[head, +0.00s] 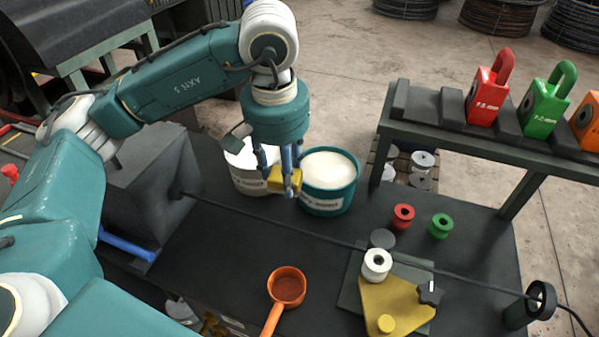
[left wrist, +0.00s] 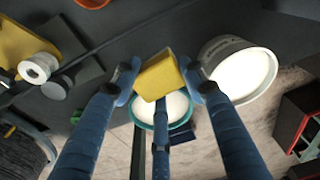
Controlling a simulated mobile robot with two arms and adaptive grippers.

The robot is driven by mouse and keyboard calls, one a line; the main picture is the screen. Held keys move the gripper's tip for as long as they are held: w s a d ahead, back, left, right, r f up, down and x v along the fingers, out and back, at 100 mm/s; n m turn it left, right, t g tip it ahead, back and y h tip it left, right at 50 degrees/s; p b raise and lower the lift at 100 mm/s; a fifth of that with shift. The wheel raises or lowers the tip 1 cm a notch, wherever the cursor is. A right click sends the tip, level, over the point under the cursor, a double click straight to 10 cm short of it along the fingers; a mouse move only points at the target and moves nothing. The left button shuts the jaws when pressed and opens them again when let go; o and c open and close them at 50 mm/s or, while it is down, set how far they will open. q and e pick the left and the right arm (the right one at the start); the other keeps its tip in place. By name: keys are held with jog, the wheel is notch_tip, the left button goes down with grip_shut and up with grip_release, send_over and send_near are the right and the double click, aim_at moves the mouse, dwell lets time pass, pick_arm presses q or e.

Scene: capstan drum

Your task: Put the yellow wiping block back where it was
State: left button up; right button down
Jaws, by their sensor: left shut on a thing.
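The yellow wiping block (head: 285,180) is between the fingers of my left gripper (head: 284,186). In the left wrist view the block (left wrist: 158,78) sits between the fingertips of my left gripper (left wrist: 160,82), which is shut on it. In the head view the gripper is in front of two tubs, a white one (head: 247,180) and a teal one (head: 328,200), both with pale contents. Whether the block touches a tub or the bench cannot be told. My right gripper is not in view.
A dark cable (head: 290,222) runs across the bench (head: 225,260). An orange ladle (head: 287,288) lies in front. A yellow plate (head: 395,308) with a white spool (head: 376,264) is to the right.

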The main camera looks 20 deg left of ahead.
pick_arm(q)
jog(key=w+a+r+n+p, duration=0.1)
jog(key=w+a+r+n, duration=0.2)
jog(key=w, duration=0.3)
jog(key=shift+w+a+r+g, duration=0.3)
jog(key=shift+a+r, duration=0.25)
jog(key=shift+a, duration=0.25)
notch_tip(320, 180, down, 8)
jog(key=shift+s+r, duration=0.1)
jog(key=shift+r, duration=0.15)
notch_tip(320, 180, down, 8)
jog(key=shift+a+r+p, duration=0.1)
jog(key=shift+p, duration=0.8)
notch_tip(320, 180, down, 4)
jog(key=shift+r+p, duration=0.1)
jog(key=shift+p, duration=0.5)
jog(key=shift+f, duration=0.25)
